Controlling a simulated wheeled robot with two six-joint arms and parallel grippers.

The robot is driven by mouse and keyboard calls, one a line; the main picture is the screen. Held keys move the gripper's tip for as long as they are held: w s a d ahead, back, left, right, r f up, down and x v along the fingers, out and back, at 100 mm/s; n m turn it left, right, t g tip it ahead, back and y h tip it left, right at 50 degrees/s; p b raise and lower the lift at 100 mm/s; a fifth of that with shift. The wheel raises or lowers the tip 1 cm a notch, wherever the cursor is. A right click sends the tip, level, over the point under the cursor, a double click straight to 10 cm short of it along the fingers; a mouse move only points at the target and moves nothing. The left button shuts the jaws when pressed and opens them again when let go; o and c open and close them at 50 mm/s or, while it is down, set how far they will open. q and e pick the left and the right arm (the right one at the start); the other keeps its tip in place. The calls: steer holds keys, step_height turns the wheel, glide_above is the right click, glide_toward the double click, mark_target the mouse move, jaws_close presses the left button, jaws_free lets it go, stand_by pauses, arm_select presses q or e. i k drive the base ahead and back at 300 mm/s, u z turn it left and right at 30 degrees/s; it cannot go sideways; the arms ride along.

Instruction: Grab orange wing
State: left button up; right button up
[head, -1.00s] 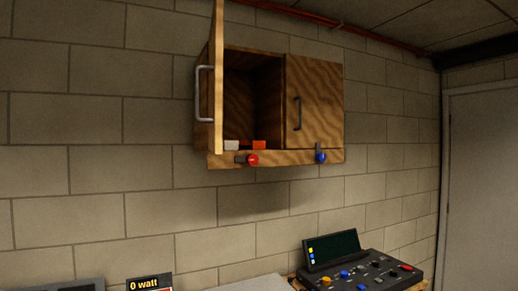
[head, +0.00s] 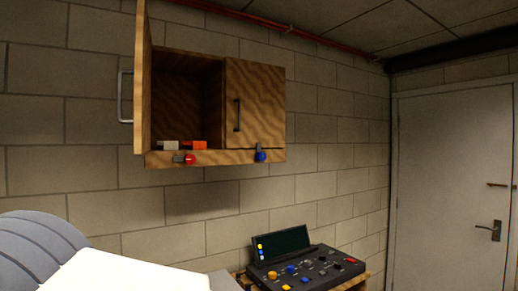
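The orange piece (head: 200,145), which looks like the orange wing, lies on the floor of the open left compartment of the wall cabinet (head: 215,158). It is small in view and its full shape is hard to tell. A pale grey piece (head: 167,146) lies just left of it. The left cabinet door (head: 142,85) stands open towards me. Neither of my grippers shows in the head view. A grey ribbed and white shape fills the lower left corner, seemingly part of my own arm.
The right cabinet door (head: 255,105) is shut. A red knob (head: 190,160) and a blue knob (head: 261,156) sit on the cabinet's lower front edge. Below is a control console (head: 308,268) with a dark screen. A white door (head: 455,180) is at right.

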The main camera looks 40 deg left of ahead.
mark_target(194, 145)
steer(key=z, duration=0.15)
steer(key=i, duration=1.95)
steer(key=u, duration=2.15)
